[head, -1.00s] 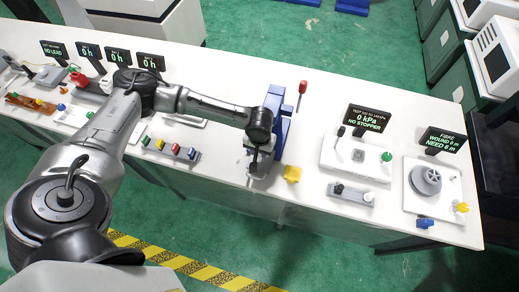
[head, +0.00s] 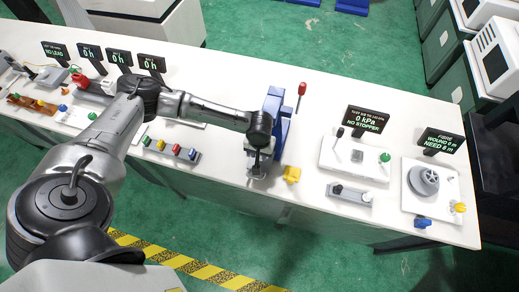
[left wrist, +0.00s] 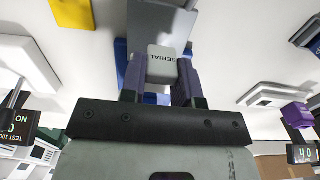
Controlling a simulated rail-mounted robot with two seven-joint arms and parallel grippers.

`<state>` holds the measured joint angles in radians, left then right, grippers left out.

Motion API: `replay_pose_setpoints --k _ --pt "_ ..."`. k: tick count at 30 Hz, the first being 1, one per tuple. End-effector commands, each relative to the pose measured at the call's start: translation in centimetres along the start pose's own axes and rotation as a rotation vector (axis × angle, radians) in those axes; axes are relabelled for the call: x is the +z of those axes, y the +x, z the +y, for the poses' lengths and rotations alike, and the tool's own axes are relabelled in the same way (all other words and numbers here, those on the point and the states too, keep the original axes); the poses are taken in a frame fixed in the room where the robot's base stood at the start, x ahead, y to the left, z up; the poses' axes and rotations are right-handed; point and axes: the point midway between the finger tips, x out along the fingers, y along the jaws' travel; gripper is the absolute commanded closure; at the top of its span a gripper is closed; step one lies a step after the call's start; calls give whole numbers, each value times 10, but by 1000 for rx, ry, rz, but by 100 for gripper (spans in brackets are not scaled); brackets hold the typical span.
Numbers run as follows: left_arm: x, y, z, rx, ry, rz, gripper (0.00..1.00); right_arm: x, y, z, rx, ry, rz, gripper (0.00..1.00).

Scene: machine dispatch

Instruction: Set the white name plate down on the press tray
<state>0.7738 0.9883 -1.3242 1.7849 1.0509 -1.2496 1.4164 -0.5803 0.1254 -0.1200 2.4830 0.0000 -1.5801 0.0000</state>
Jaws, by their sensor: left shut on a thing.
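My left gripper (left wrist: 160,85) is shut on the white name plate (left wrist: 162,65), which carries the word SERIAL, in the left wrist view. A grey flat part (left wrist: 158,25), apparently the press tray, lies just beyond the plate; I cannot tell whether they touch. In the head view my left gripper (head: 259,160) is at the front of the blue press (head: 278,112), and it hides the plate and most of the tray there. My right gripper is not in view.
The press has a red-knobbed lever (head: 301,90). A yellow block (head: 291,174) sits close to its right. A rack of coloured pieces (head: 171,149) lies to the left. The pressure tester (head: 355,156) and fibre winder (head: 427,185) stand to the right. The bench front edge is close.

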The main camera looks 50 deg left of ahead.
Motion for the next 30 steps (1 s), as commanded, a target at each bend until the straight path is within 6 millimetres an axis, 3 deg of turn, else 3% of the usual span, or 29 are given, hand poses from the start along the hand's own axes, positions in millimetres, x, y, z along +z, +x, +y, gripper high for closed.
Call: replay_pose_setpoints --k 6,15,30 --pt "0 22 0 -1 0 0 98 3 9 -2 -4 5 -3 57" --pt "0 40 0 0 0 0 98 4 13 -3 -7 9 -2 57" --pt "0 46 0 0 0 1 98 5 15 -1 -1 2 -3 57"
